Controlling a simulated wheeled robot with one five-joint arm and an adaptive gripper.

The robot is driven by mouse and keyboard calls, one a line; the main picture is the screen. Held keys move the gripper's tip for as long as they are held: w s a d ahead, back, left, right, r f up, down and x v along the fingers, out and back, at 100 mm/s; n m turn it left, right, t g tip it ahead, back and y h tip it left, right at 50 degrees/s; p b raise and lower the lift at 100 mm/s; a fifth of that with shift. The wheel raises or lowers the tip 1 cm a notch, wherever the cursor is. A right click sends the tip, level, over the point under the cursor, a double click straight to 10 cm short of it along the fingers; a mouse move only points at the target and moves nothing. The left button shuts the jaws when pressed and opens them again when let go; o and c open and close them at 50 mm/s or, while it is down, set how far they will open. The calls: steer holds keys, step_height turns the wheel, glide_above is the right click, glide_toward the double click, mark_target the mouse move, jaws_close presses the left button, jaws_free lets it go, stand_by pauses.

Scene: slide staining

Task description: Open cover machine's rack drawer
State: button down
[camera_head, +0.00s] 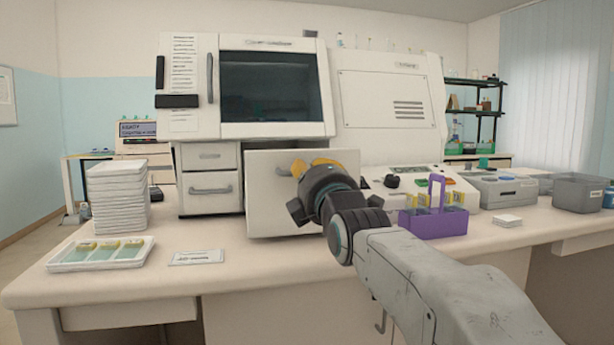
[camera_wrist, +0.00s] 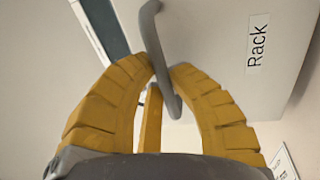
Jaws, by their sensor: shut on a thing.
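The cover machine (camera_head: 184,128) is a large white unit with a dark window, at the back middle of the bench in the head view. Its rack drawer (camera_head: 270,205) has a plain white front that stands forward of the machine's face, so the drawer is at least partly out. In the wrist view the drawer front (camera_wrist: 222,62) bears the label "Rack". My gripper (camera_head: 311,166) is at this front, its yellow fingers shut on the grey drawer handle (camera_wrist: 152,32). The drawer's inside is not visible.
A purple slide rack (camera_head: 432,224) stands right of my arm. A white tray with greenish-yellow contents (camera_head: 60,268) and a stack of white trays (camera_head: 118,198) are at left. A flat white labelled piece (camera_head: 196,257) lies before the drawer. A grey bin (camera_head: 577,194) stands far right.

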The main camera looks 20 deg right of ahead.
stand_by(0.3)
steer(key=c, duration=1.1)
jaws_free()
steer(key=shift+s+f, duration=0.35)
steer(key=shift+s, duration=1.65)
steer(key=shift+s+f, duration=0.4)
steer(key=shift+s, duration=1.55)
steer(key=shift+s+f, duration=0.35)
steer(key=shift+s, duration=1.65)
steer(key=shift+r, duration=0.1)
